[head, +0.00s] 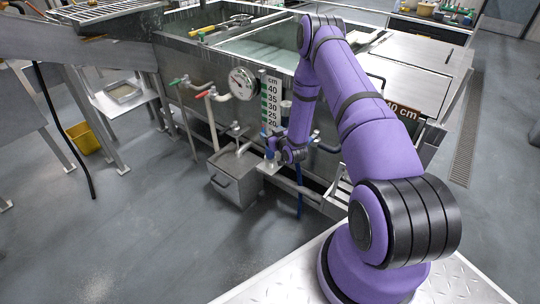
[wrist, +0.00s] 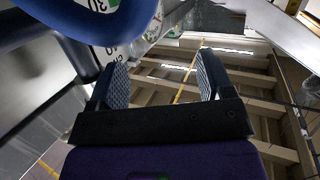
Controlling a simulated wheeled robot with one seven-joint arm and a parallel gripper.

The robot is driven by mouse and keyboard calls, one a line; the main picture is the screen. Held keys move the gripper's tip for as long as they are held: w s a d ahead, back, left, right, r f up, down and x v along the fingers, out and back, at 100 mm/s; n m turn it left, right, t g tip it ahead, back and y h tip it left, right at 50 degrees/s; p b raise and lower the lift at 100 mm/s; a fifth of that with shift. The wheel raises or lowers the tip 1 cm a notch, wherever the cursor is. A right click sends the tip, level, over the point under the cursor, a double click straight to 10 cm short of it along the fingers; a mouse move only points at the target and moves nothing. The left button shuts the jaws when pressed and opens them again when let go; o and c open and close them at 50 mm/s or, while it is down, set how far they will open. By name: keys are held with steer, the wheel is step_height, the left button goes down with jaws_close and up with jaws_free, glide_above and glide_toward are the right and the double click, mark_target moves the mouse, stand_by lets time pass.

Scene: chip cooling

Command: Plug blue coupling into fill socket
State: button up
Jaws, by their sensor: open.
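My gripper (head: 287,152) is low at the front of the steel tank, beside the level scale. In the wrist view my gripper (wrist: 162,78) shows two patterned fingers spread apart with nothing between them. A thick blue hose (wrist: 105,28) curves close to the camera at the upper left, outside the fingers. In the head view a blue hose (head: 299,190) hangs below my gripper. A small blue part (head: 269,151) shows just left of my gripper; I cannot tell if it is the coupling. The fill socket cannot be made out clearly.
The steel tank (head: 340,82) carries a white level scale (head: 271,100), a round gauge (head: 242,83) and red- and green-handled valves. A lidded steel box (head: 235,176) stands on the floor below. A yellow bucket (head: 84,138) is at the left. The front floor is clear.

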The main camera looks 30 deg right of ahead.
steer(key=m+t+h, duration=0.1)
steer(key=m+t, duration=0.1)
glide_toward(272, 155)
steer(key=w, duration=0.8)
steer(key=w+d, duration=0.1)
steer(key=w, duration=0.3)
steer(key=shift+d+f, duration=0.1)
steer(key=shift+f, duration=0.15)
steer(key=c, duration=1.1)
